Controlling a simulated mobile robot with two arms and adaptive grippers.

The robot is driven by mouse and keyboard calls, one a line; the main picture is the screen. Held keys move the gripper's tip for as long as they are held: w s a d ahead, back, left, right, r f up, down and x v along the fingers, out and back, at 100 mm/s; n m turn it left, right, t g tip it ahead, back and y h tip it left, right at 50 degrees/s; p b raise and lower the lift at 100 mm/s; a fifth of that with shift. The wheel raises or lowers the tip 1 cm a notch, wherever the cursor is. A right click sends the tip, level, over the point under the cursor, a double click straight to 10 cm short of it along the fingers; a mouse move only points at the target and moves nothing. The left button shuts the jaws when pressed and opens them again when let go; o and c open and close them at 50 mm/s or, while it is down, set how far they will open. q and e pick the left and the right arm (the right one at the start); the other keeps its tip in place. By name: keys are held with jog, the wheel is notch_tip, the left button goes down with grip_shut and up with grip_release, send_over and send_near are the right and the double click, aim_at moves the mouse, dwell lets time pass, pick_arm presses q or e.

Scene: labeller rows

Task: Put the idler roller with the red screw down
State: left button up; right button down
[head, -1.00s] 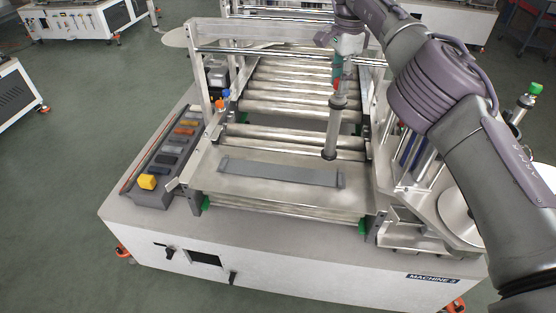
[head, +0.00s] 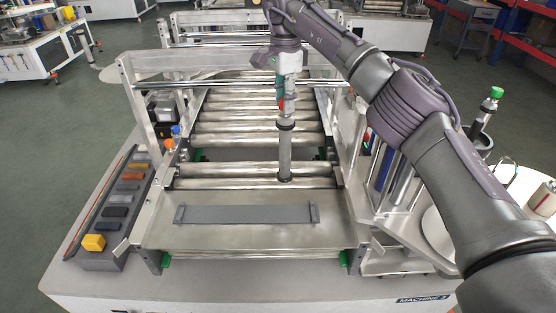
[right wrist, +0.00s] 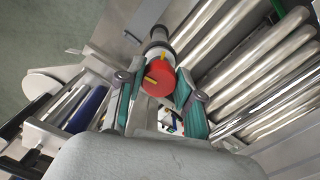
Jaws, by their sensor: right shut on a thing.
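My right gripper (head: 283,104) is shut on the idler roller (head: 285,155), a grey metal cylinder with dark collars. It holds the roller upright, low end down, over the conveyor near its front rollers. In the right wrist view the red screw (right wrist: 158,78) shows at the roller's near end, between the teal fingers of the gripper (right wrist: 160,92). In the head view I cannot tell whether the low end touches anything. A long grey holder with raised ends (head: 245,215) lies on the metal plate (head: 240,238) in front of the roller. My left gripper is not in view.
Conveyor rollers (head: 250,130) run away behind the held roller, between side frames. A crossbar (head: 225,86) spans behind it. A tray of coloured blocks (head: 112,212) stands at left, with a yellow block (head: 93,242). Upright posts and a white disc stand at right.

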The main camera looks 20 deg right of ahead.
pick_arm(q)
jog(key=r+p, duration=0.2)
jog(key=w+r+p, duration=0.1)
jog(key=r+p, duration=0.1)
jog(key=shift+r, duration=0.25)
pick_arm(e)
jog(key=s+a+f, duration=0.3)
jog(key=s+f, duration=0.4)
jog(key=f, duration=0.1)
jog(key=shift+s+a+f, duration=0.2)
jog(key=shift+s+f, duration=0.15)
jog(key=shift+f, duration=0.35)
jog(key=c, duration=0.8)
grip_release()
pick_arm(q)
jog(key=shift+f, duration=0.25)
pick_arm(e)
jog(key=shift+o, duration=0.2)
jog(key=shift+r, duration=0.1)
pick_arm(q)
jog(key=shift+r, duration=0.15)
pick_arm(e)
jog(key=shift+r, duration=0.1)
